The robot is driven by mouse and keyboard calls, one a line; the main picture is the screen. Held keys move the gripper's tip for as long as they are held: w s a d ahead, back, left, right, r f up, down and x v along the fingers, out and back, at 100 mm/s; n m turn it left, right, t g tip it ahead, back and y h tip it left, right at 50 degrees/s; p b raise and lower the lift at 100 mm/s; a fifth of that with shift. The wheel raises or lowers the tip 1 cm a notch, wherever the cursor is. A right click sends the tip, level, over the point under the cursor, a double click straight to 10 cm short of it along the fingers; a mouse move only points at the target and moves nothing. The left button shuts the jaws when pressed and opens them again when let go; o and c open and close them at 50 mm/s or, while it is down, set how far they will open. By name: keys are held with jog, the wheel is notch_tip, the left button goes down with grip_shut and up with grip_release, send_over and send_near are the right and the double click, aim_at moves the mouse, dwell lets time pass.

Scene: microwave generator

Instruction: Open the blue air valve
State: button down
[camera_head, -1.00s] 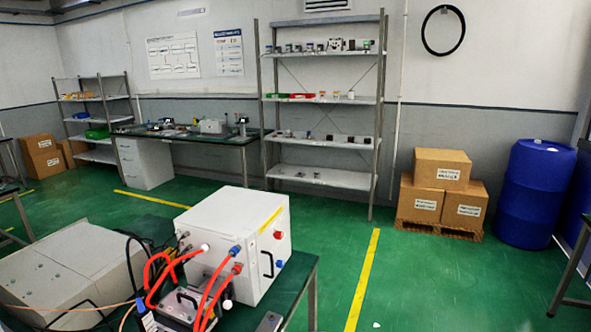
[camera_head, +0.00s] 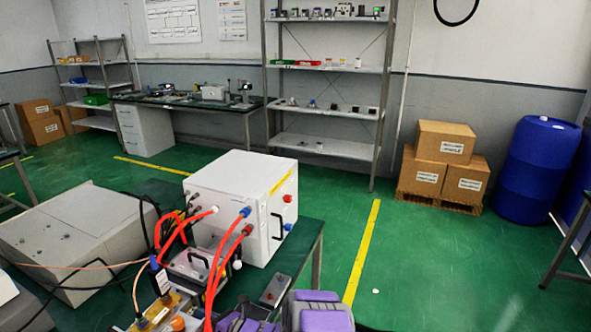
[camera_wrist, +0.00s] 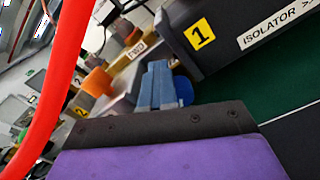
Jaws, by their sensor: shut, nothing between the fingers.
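In the wrist view, a blue valve handle (camera_wrist: 158,87) stands just beyond the front edge of my gripper (camera_wrist: 160,122), with a darker rounded blue part beside it on the right. My gripper is shut and empty, its purple pad and dark edge filling the bottom. I cannot tell whether it touches the blue handle. In the head view, my purple gripper (camera_head: 318,312) is at the bottom edge, and I cannot make out the valve there. An orange knob (camera_wrist: 97,82) is left of the handle; an orange part also shows in the head view (camera_head: 178,322).
A dark box labelled ISOLATOR (camera_wrist: 235,35) is close at the right. A red hose (camera_wrist: 60,75) crosses the wrist view's left side. In the head view, a white box (camera_head: 235,190) with hoses stands on the green bench, beside a grey switch box (camera_head: 275,289).

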jog(key=shift+s+f, duration=0.25)
jog(key=shift+f, duration=0.05)
jog(key=shift+d+f, duration=0.15)
jog(key=shift+d, duration=0.05)
jog(key=shift+d+b, duration=0.35)
jog(key=shift+d, duration=0.45)
jog(key=shift+f, duration=0.25)
jog(key=shift+r, duration=0.25)
jog(key=v, duration=0.2)
jog(key=r+p+v, duration=0.1)
jog(key=v, duration=0.2)
jog(key=shift+d, duration=0.1)
jog(key=shift+s+d+p, duration=0.2)
jog(key=shift+d+p, duration=0.05)
jog(key=shift+p, duration=0.1)
jog(key=shift+a, duration=0.15)
